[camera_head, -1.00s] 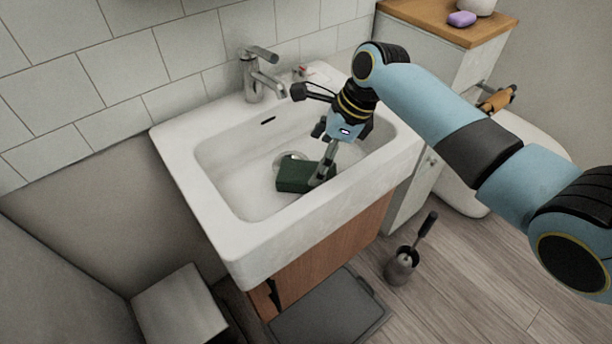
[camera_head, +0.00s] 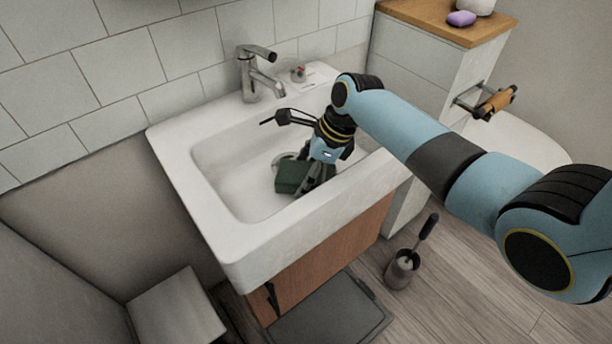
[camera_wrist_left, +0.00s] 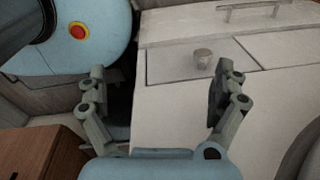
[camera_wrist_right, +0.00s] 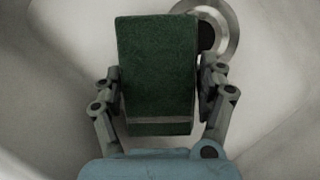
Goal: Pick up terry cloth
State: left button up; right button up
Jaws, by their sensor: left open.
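The terry cloth is a dark green block-like piece (camera_head: 291,177) in the sink basin, close to the drain. In the right wrist view the terry cloth (camera_wrist_right: 158,65) stands between the two fingers, with a pad against each side. My right gripper (camera_head: 314,180) reaches down into the basin from the right; its fingers (camera_wrist_right: 159,90) are shut on the cloth's near part. In the head view its fingers partly cover the cloth. My left gripper (camera_wrist_left: 157,95) is open and empty in the left wrist view, away from the sink; it is not in the head view.
The white sink (camera_head: 235,257) has raised walls around my right gripper. A chrome faucet (camera_head: 250,75) stands on its back rim. A wooden-topped cabinet (camera_head: 410,12) is at the right, and a toilet brush (camera_head: 402,268) is on the floor. The left basin is clear.

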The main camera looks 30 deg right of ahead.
jog(key=c, duration=0.7)
jog(key=shift+o, duration=0.2)
jog(key=shift+r, duration=0.15)
